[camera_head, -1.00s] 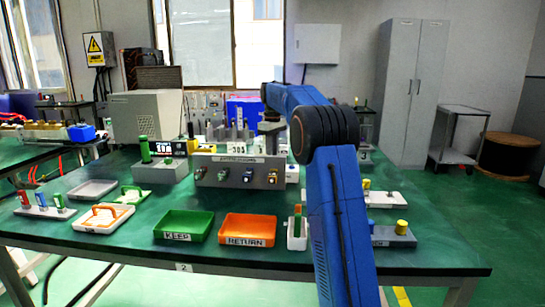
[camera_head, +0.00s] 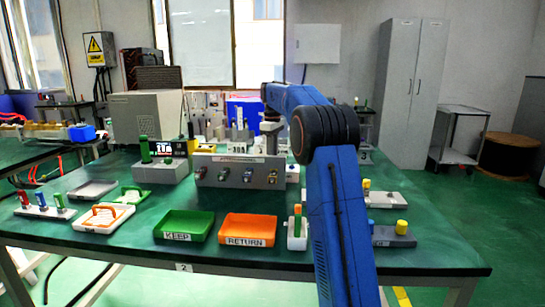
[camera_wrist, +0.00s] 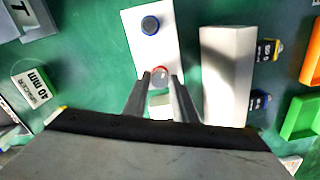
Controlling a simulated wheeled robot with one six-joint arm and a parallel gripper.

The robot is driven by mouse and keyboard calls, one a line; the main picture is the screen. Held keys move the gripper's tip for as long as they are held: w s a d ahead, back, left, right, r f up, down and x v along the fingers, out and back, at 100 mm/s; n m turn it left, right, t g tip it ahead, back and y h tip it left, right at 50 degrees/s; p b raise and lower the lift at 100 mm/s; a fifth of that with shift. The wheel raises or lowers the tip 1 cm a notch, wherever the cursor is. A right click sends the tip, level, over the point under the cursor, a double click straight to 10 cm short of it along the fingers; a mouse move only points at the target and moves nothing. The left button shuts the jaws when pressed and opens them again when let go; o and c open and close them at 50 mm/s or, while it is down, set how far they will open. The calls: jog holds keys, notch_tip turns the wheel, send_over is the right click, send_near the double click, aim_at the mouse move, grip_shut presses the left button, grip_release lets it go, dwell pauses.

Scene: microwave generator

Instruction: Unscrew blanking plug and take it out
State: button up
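In the wrist view, my gripper (camera_wrist: 161,77) points down at a white block (camera_wrist: 145,38). Its two grey fingers are apart. A small round greyish plug with a red ring (camera_wrist: 160,73) shows between the fingertips; I take it to be the blanking plug. I cannot tell whether the fingers touch it. A dark round cap with a blue ring (camera_wrist: 150,25) stands on the same white block, beyond the fingers.
A box marked 40 mm (camera_wrist: 36,85) lies left. In the head view, a green KEEP tray (camera_head: 184,213) and an orange RETURN tray (camera_head: 276,228) stand at the front.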

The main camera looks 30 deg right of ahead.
jog(key=shift+o, duration=1.2)
notch_tip(320, 180, up, 12)
